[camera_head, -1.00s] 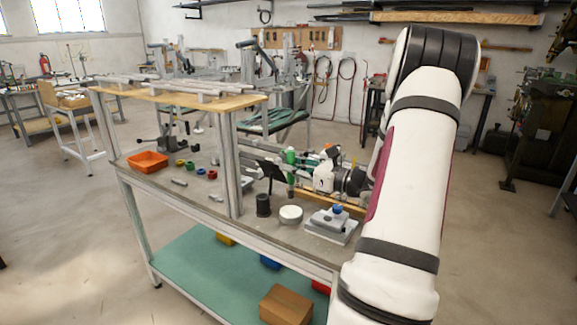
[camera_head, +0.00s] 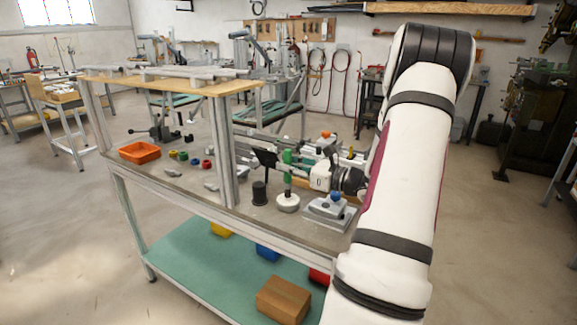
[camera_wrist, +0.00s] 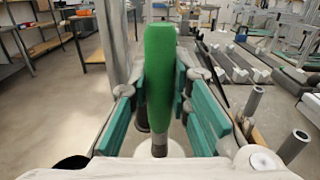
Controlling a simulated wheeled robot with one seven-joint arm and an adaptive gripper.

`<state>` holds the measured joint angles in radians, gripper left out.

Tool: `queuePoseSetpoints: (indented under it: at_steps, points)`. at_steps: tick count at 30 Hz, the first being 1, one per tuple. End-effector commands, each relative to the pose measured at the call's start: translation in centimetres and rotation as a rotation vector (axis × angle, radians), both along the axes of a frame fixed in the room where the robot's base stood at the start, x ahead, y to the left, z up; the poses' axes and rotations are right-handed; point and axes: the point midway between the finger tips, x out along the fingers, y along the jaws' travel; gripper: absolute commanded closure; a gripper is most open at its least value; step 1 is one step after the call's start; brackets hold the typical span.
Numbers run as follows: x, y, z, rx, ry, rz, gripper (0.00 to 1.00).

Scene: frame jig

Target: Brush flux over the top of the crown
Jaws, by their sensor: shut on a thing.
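My gripper (camera_head: 292,170) is shut on a brush with a thick green handle (camera_wrist: 159,70). The handle stands about upright between the teal finger pads in the wrist view. In the head view the brush (camera_head: 287,157) is over a round white pot (camera_head: 288,203), its lower end at the pot's top. The pot's pale rim shows under the brush in the wrist view (camera_wrist: 174,151). The bristle tip is hidden, so I cannot tell how deep it sits. I cannot clearly pick out the crown among the metal jig parts behind my gripper.
A black cylinder (camera_head: 259,194) stands left of the pot. A grey block with a blue knob (camera_head: 331,208) is close on its right. An orange tray (camera_head: 139,152) and several small coloured rings lie farther left. An upright post (camera_head: 222,150) carries a raised wooden shelf.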

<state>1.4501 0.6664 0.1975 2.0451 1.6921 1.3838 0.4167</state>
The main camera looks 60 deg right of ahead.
Motion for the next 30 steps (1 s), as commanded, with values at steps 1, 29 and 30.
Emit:
queuePoseSetpoints:
  at_steps: [1,29,30]
  points:
    - [0.01,0.0,0.01,0.0,0.0,0.0,1.0]
    - [0.02,0.0,-0.85,0.0,0.0,0.0,1.0]
    - [0.02,0.0,-0.89,0.0,0.0,0.0,1.0]
